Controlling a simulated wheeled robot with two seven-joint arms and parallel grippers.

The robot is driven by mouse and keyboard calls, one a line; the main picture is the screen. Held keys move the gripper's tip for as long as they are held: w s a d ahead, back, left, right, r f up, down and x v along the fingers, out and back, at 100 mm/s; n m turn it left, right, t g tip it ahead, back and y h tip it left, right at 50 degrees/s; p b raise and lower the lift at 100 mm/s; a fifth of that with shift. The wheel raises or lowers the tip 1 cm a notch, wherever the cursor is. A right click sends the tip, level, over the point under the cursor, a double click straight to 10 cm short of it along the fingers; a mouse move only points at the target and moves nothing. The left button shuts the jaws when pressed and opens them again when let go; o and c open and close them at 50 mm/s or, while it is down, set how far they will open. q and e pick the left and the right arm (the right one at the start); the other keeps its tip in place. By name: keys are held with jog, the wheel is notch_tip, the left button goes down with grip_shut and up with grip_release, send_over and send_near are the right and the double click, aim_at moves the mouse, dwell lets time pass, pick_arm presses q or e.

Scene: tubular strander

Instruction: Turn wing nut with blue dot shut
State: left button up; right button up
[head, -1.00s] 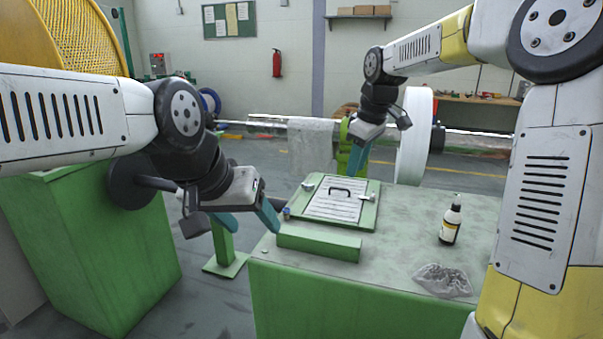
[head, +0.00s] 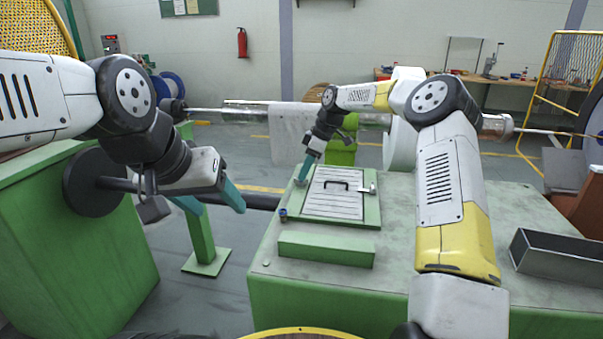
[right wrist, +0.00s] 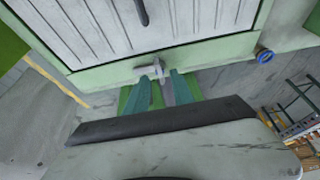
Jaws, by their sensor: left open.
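A pale slatted hatch (head: 333,192) with a black handle lies shut in its green frame on the bench. A grey wing nut (right wrist: 150,70) sits at the hatch frame's edge in the right wrist view; I cannot make out a blue dot on it. My right gripper (right wrist: 163,75) is open, its teal fingertips close to either side of this nut; contact is unclear. In the head view it points down at the hatch's far left corner (head: 304,182). Another latch (head: 367,189) is at the hatch's right edge. My left gripper (head: 240,211) is open and empty, left of the bench.
A small blue-ringed round object (right wrist: 265,55) is near the hatch; it also shows at the bench's left edge (head: 283,214). A green block (head: 326,249) lies in front of the hatch. A grey open box (head: 560,262) is at right. The green bench top (head: 395,220) is partly clear.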

jog(key=shift+x, duration=1.05)
jog(key=shift+c, duration=0.4)
grip_shut()
